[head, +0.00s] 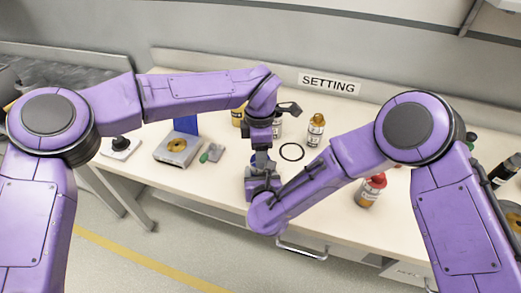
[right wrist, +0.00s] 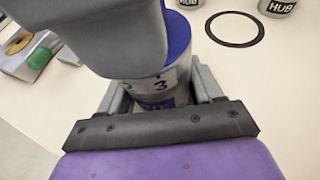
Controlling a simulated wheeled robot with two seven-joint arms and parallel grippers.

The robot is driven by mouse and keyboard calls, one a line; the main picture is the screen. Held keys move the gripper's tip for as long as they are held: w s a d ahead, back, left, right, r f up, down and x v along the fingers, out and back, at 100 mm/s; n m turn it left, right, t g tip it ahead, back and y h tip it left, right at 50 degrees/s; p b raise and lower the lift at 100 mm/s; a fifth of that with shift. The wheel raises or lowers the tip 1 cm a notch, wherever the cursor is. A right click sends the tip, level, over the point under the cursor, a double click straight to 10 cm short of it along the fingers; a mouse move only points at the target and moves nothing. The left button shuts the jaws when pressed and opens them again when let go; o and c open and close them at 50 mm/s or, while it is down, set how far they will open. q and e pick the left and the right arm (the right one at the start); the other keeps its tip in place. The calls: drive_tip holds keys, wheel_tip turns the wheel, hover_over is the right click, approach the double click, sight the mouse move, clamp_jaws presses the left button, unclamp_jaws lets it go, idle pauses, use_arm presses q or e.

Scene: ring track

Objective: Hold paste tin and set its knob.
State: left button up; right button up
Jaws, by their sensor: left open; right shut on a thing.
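The paste tin (right wrist: 150,92) is a pale can with a printed label showing a 3 and a blue top (right wrist: 180,35). My right gripper (right wrist: 160,100) is shut around its sides in the right wrist view; in the head view this gripper (head: 262,177) is near the table's front edge. My left gripper (head: 262,158) is open and points down over the tin. In the right wrist view its grey body (right wrist: 125,35) covers much of the tin's top, so I cannot tell whether it touches the knob. In the head view the tin is mostly hidden by the grippers.
A black ring outline (head: 291,152) lies on the table, right of the grippers. A SETTING sign (head: 329,83) is behind.

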use_arm(q)
drive_tip(key=shift+f, duration=0.1)
clamp_jaws()
drive_tip(key=shift+n, duration=0.4)
drive_tip(key=n, duration=0.3)
drive_tip(key=shift+n, duration=1.9)
unclamp_jaws()
